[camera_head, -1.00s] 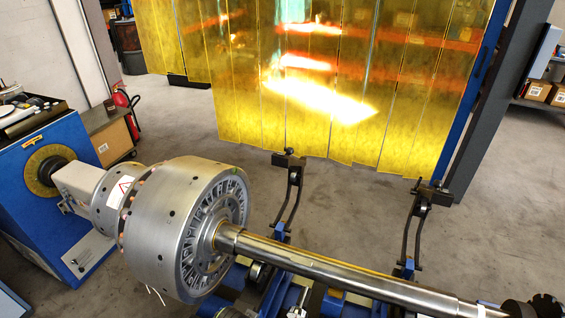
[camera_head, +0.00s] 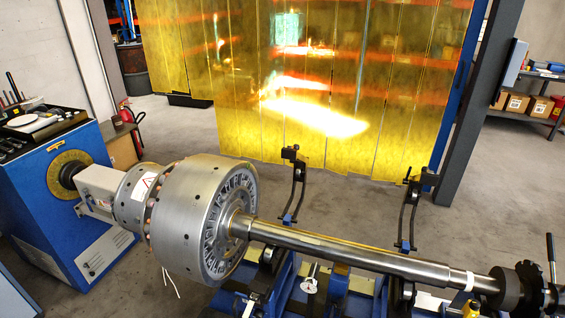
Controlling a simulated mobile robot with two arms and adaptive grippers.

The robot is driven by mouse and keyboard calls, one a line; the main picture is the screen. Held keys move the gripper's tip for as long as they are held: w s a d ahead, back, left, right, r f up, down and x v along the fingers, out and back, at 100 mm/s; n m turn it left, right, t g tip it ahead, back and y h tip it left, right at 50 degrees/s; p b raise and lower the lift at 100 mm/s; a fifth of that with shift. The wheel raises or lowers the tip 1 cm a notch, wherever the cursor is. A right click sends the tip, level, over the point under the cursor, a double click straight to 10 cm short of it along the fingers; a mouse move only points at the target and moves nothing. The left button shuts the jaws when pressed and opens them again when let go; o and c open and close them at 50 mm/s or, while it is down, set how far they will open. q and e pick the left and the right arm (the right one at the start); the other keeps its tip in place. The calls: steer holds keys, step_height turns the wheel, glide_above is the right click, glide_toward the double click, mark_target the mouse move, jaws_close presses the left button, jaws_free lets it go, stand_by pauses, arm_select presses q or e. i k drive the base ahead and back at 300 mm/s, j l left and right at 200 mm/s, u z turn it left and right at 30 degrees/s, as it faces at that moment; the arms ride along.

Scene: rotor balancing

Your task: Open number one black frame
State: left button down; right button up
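Two black curved frames stand up behind the rotor shaft. The left black frame (camera_head: 298,188) rises from the blue stand near the rotor's big drum, with a dark block at its top. The right black frame (camera_head: 411,212) stands farther along the shaft, with a similar dark top. Both look swung up and back, clear of the shaft. I cannot tell which is number one. The silver rotor (camera_head: 192,221) with its long shaft (camera_head: 345,255) lies across the blue stand (camera_head: 285,285). Neither of my grippers is in view.
A blue drive machine (camera_head: 65,190) stands at the left, joined to the rotor. A yellow strip curtain (camera_head: 330,90) hangs behind, beside a dark post (camera_head: 478,110). A shelf with boxes (camera_head: 538,106) is at the far right. Grey floor is free between the stand and the curtain.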

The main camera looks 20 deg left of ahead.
mark_target(291, 152)
steer(key=k+z, duration=0.2)
steer(key=z, duration=0.2)
steer(key=k+l+z, duration=0.1)
steer(key=z, duration=0.25)
steer(key=k+l+z, duration=0.15)
steer(key=k+z, duration=0.25)
steer(key=j+z, duration=0.2)
steer(key=j, duration=1.1)
steer(key=j+z, duration=0.2)
steer(key=j, duration=1.05)
steer(key=k, duration=0.05)
